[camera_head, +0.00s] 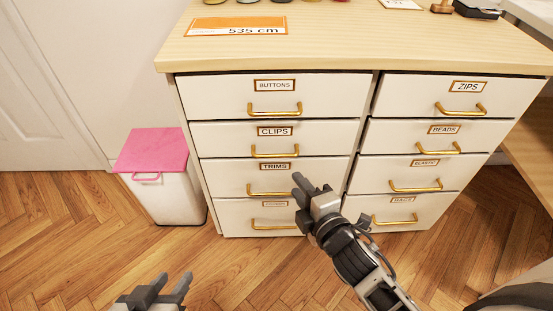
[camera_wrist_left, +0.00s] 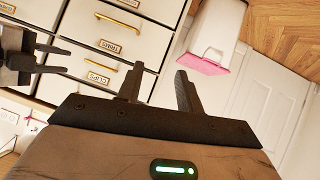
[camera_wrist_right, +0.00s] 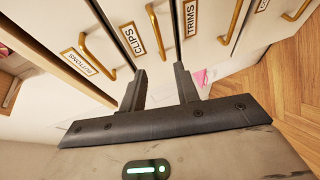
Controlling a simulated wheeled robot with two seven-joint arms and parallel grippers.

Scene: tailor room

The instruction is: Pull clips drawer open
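The clips drawer (camera_head: 225,138) is the second from the top in the left column of the white cabinet and looks shut. Its gold bar handle (camera_head: 275,154) sits under the CLIPS label; the handle also shows in the right wrist view (camera_wrist_right: 155,32). My right gripper (camera_head: 312,187) is open and empty, in front of the trims drawer, lower and to the right of the clips handle. In the right wrist view the clips handle lies ahead of the gap between the fingers, apart from them. My left gripper (camera_head: 166,290) is open and empty, low over the floor.
Buttons (camera_head: 225,96), trims (camera_head: 225,178) and other shut drawers surround the clips drawer, each with a protruding gold handle. A white bin with a pink lid (camera_head: 152,150) stands left of the cabinet. The wooden floor in front is clear.

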